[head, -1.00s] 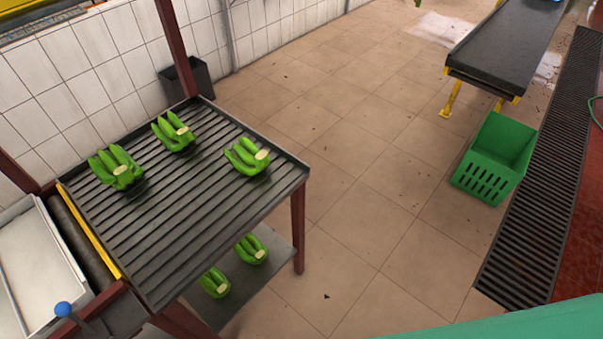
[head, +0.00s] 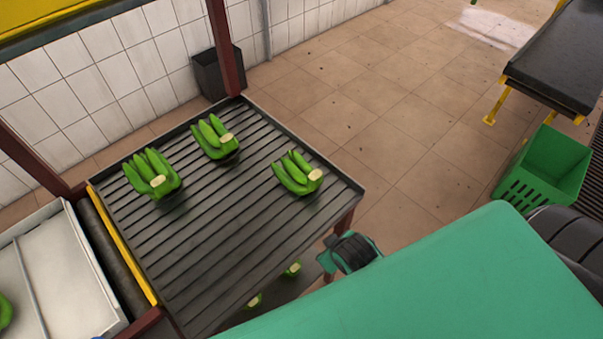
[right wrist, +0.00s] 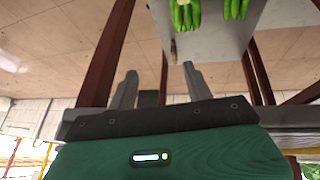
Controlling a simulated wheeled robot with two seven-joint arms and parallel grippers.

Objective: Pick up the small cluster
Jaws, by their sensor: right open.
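Three green banana clusters sit on the dark ribbed table in the head view: a larger one at left (head: 152,174), one at the back (head: 213,136) and one at right (head: 298,173). I cannot tell for certain which is the small cluster. My left gripper is not in view.
My green right arm covers the lower right of the head view. The ribbed table (head: 226,212) has red posts. A white tray (head: 50,265) stands at left, a green crate (head: 560,160) at right. Tiled floor (head: 400,150) is clear between. Red legs flank the shelf in the right wrist view.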

